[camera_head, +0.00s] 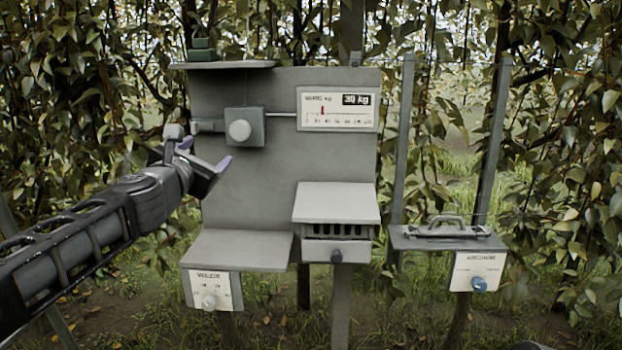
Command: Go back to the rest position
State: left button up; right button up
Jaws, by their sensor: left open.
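My left gripper (190,165) is at the left of the picture, at the end of my left arm. Its jaws are open and nothing shows between them. My right gripper is not clearly in view.
The panel carries a wire gauge (338,109) reading 30 kg, a slotted box (337,231) and a lower shelf (238,250). A dial plate (211,290) hangs below. Leafy trees surround everything.

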pick_arm(q)
jog(key=d+f+m+g+p, duration=0.15)
jog(key=f+m, duration=0.55)
jog(key=f, duration=0.7)
jog(key=d+f+m+g, duration=0.3)
jog(key=f+m, duration=0.4)
jog(key=f, duration=0.6)
jog(key=s+d+f+m+g+h+p, duration=0.15)
jog(key=s+f+m, duration=0.25)
jog(key=f, duration=0.5)
jog(key=s+d+f+m+g+y, duration=0.1)
jog(key=s+d+f+m+g, duration=0.2)
jog(key=f, duration=0.7)
jog(key=s+d+f+m+g+p, duration=0.1)
jog(key=s+f+m+g, duration=0.1)
jog(key=s+f, duration=0.4)
jog(key=s+d+f+m+g+h+p, duration=0.1)
jog(key=s+f, duration=0.6)
jog(key=s, duration=1)
jog(key=s+d+f+m+g+h+p, duration=0.1)
jog(key=s+f+g, duration=0.4)
jog(key=s, duration=0.6)
jog(key=d+f+m, duration=0.1)
jog(key=m, duration=0.1)
jog(key=shift+s+d+f+m+p, duration=0.15)
jog(key=shift+s+d+m+p, duration=0.25)
pick_arm(e)
notch_tip(320, 180, up, 7)
jog(key=shift+w+f, duration=0.2)
jog(key=shift+w, duration=0.1)
